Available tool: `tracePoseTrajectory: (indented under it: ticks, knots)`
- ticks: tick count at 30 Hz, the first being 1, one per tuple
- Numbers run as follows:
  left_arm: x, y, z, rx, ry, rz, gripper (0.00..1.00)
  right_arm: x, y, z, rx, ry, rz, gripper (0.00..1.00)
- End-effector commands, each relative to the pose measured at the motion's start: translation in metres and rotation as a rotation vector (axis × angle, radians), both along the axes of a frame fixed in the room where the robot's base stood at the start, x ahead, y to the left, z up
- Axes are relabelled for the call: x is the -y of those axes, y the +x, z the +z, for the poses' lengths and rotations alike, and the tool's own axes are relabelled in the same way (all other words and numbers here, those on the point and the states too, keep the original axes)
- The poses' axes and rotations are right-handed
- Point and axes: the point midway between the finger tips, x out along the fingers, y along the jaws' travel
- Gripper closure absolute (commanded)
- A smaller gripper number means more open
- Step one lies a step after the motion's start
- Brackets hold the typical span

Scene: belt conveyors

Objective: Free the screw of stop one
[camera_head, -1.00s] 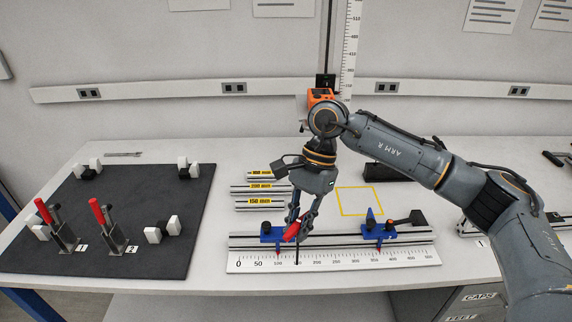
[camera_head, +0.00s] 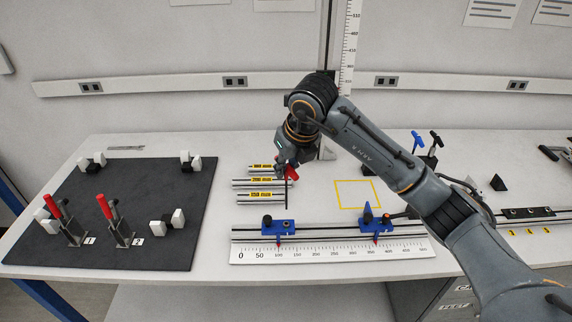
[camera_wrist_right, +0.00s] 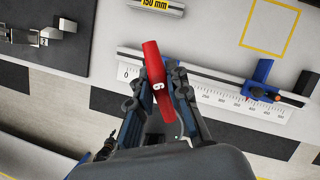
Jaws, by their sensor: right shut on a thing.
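My right gripper (camera_head: 287,166) is shut on a red-handled key (camera_head: 291,174) with a thin dark shaft pointing down. In the right wrist view the red handle (camera_wrist_right: 161,90), marked with a digit, sits between the fingers (camera_wrist_right: 158,105). The gripper is above and behind the rail (camera_head: 330,233), near the labelled bars. The left blue stop (camera_head: 278,228) sits on the rail with a black knob at its left; the key is apart from it. The right blue stop (camera_head: 376,221) is farther along the rail. I cannot tell the screw's state. My left gripper is not in view.
A white ruler (camera_head: 330,250) runs along the rail's front. Labelled bars (camera_head: 260,195) lie behind it. A dark mat (camera_head: 130,195) with red-handled clamps is at left. A yellow outlined square (camera_head: 357,194) is empty. Blue and black T-handled tools (camera_head: 425,145) stand at right.

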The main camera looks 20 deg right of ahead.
Motion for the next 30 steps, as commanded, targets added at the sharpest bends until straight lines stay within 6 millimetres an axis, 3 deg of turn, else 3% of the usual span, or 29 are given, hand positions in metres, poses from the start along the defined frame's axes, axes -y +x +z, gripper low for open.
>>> tracePoseTrajectory:
  ticks: [16,30]
  knots:
    - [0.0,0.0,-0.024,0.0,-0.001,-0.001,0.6,0.0,-0.001,-0.043,-0.001,0.0,-0.009,1.0]
    - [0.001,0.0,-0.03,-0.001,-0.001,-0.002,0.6,0.0,-0.001,-0.044,0.0,0.0,-0.493,1.0]
